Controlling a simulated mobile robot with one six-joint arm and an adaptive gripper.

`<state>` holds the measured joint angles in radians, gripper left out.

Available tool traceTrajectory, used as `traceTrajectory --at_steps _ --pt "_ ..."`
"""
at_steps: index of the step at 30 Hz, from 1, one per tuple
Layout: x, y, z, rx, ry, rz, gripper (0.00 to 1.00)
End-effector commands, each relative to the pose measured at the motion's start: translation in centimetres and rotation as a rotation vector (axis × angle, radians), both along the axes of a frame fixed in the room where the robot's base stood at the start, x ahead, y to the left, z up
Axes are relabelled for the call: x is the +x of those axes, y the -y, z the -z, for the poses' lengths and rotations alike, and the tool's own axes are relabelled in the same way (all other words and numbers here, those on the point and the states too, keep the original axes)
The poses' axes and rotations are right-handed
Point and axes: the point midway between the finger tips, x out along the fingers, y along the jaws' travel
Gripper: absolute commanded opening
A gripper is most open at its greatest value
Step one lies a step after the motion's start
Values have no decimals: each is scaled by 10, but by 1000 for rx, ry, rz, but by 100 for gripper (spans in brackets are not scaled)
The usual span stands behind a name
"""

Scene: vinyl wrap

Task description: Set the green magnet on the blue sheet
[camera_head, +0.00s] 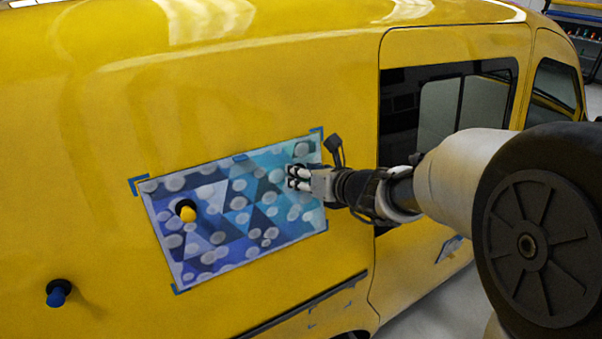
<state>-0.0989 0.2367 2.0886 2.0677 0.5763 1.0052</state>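The blue sheet (215,250) has a pattern of blue and purple triangles with pale round spots. It lies flat on the side of the yellow van, with blue tape at its corners. I see no green magnet in this view. A magnet with a yellow knob (188,213) sits on the left part of the sheet. My gripper (290,177) is in front of the sheet's right part, fingers pointing left. Its fingertips look apart with nothing visible between them. Whether it touches the sheet cannot be told.
A magnet with a blue knob (57,292) sits on the yellow van panel (90,130) at lower left. Dark van windows (455,100) are to the right behind my arm. A dark trim strip (300,308) runs below the sheet. The panel above the sheet is bare.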

Motion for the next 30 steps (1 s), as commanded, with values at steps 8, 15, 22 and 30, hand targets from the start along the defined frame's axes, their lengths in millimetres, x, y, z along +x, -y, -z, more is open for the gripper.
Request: traceTrajectory --at_steps 8,15,22,30 --pt "0 0 0 0 0 0 57" --pt "0 0 0 -1 -1 0 57" --pt "-17 14 -10 -1 2 3 57" --pt "-60 46 -33 -1 5 4 57"
